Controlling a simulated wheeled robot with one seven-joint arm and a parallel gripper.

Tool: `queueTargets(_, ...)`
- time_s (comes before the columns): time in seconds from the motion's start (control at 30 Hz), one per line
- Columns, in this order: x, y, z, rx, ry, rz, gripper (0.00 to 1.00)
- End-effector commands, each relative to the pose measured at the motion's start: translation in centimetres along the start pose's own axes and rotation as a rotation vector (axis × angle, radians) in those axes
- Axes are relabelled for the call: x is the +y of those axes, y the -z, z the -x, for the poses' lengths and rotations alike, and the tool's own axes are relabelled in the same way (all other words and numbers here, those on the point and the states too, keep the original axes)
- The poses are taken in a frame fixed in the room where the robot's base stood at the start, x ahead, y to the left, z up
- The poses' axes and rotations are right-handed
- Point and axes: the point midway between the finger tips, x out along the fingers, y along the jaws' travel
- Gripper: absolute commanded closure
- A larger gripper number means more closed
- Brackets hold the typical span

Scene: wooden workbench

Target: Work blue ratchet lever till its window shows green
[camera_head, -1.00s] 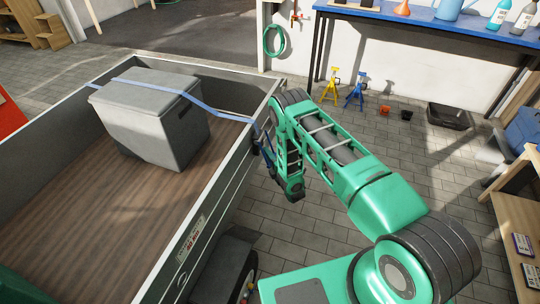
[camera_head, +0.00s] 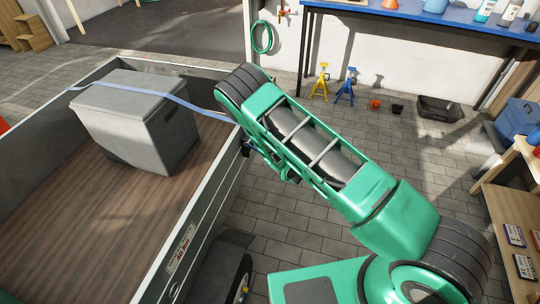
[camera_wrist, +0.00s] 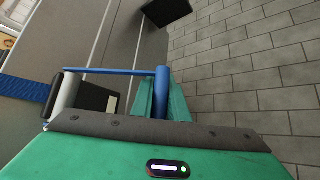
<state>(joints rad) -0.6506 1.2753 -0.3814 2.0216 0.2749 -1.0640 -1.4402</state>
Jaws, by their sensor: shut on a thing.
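The blue ratchet lever shows in the wrist view, with a thin bar (camera_wrist: 115,71) running across to an upright blue grip (camera_wrist: 161,88). My gripper (camera_wrist: 162,104) is shut on this grip, with its green fingers around it. A grey roller (camera_wrist: 66,96) and a dark housing (camera_wrist: 92,97) sit at the lever's left end, beside the trailer's side wall. A small pale patch shows on the housing; I cannot read a window colour there. The blue strap (camera_wrist: 24,88) enters from the left.
The strap (camera_head: 150,90) crosses a grey box (camera_head: 132,122) on the trailer's wooden bed (camera_head: 70,215). The trailer's side wall (camera_head: 205,215) stands close to my arm. Yellow (camera_head: 321,82) and blue (camera_head: 346,86) stands are farther back.

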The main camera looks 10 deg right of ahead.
Motion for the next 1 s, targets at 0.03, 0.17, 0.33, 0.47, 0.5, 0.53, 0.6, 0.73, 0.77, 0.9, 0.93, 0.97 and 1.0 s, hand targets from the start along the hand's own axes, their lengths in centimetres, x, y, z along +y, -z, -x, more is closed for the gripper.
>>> queueTargets(0.03, 0.27, -0.6, 0.13, -0.006, 0.011, 0.019, 1.0)
queueTargets(0.17, 0.3, -0.97, 0.47, -0.007, 0.039, 0.047, 1.0)
queueTargets(0.33, 0.38, -1.19, 0.68, -0.007, 0.057, 0.066, 1.0)
queueTargets(0.47, 0.4, -1.31, 0.72, -0.007, 0.062, 0.071, 1.0)
queueTargets(0.5, 0.42, -1.32, 0.71, -0.008, 0.062, 0.071, 1.0)
queueTargets(0.53, 0.42, -1.33, 0.71, -0.008, 0.062, 0.071, 1.0)
queueTargets(0.6, 0.43, -1.33, 0.7, -0.008, 0.061, 0.071, 1.0)
queueTargets(0.73, 0.47, -1.34, 0.69, -0.008, 0.06, 0.071, 1.0)
queueTargets(0.77, 0.48, -1.35, 0.68, -0.008, 0.06, 0.071, 1.0)
queueTargets(0.9, 0.47, -1.27, 0.7, -0.007, 0.06, 0.07, 0.67)
queueTargets(0.93, 0.47, -1.25, 0.7, -0.007, 0.06, 0.07, 0.67)
queueTargets(0.97, 0.46, -1.23, 0.71, -0.006, 0.06, 0.07, 0.67)
queueTargets(1.0, 0.44, -1.19, 0.71, -0.006, 0.06, 0.069, 0.67)
